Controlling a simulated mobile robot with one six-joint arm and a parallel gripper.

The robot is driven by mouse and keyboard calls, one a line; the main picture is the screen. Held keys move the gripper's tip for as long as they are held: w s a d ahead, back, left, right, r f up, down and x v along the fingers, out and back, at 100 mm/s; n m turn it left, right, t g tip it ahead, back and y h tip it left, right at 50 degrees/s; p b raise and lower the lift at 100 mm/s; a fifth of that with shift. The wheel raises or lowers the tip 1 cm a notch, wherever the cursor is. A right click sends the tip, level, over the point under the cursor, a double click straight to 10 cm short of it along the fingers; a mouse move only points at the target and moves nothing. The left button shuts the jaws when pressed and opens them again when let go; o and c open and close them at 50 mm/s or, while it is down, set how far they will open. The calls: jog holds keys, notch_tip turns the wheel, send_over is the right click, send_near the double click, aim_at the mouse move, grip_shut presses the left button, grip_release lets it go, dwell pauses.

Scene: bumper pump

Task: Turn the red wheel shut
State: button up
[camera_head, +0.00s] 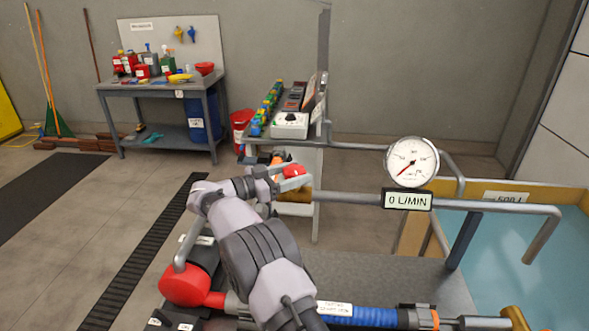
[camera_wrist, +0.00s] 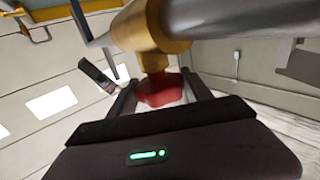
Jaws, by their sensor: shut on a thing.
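The red wheel (camera_head: 294,171) sits beyond the end of my arm, at mid-height in the head view. In the wrist view the red wheel (camera_wrist: 158,90) lies between my two fingers, below a brass valve body (camera_wrist: 143,28). My gripper (camera_head: 282,178) is at the wheel, its fingers on either side of it. In the wrist view my gripper (camera_wrist: 162,94) is shut on the wheel. Part of the wheel is hidden by the fingers and the gripper body.
A round gauge (camera_head: 411,162) stands above a display (camera_head: 407,199) reading 0 L/MIN. Grey pipes (camera_head: 350,199) run right towards a blue-filled tank (camera_head: 562,270). A red pump part (camera_head: 190,286) and blue hose (camera_head: 365,316) lie low in front. A workbench (camera_head: 163,86) stands back left.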

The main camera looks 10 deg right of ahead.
jog(key=shift+r+m+g+p, duration=0.15)
jog(key=shift+m+g+p, duration=0.2)
jog(key=shift+m+g, duration=0.3)
jog(key=o, duration=1.4)
jog(key=shift+d, duration=0.1)
jog(key=shift+c, duration=0.2)
